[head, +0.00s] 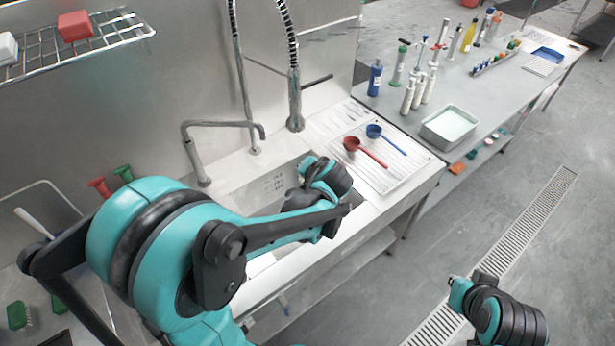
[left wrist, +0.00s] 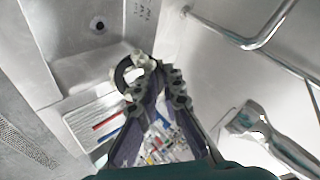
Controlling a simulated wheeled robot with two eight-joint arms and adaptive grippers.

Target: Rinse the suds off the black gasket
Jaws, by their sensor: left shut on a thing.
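The black gasket (left wrist: 121,73) is a dark ring at the fingertips of my left gripper (left wrist: 156,80) in the left wrist view. The gripper is shut on it. Pale whitish patches, which look like suds, show on the ring and around the fingertips. In the head view my left wrist is over the steel sink (head: 262,190) and hides the fingers and the gasket. The sink drain (left wrist: 97,25) shows in the left wrist view, apart from the gasket. The bent faucet (head: 228,124) stands behind the sink. My right gripper's fingers do not show.
A tall spray faucet (head: 295,100) rises behind the sink. A red scoop (head: 366,150) and a blue scoop (head: 388,137) lie on the white ribbed board (head: 392,181) to the right. A wire rack (head: 110,33) hangs at upper left. Bottles and a tray (head: 449,127) stand on the far table.

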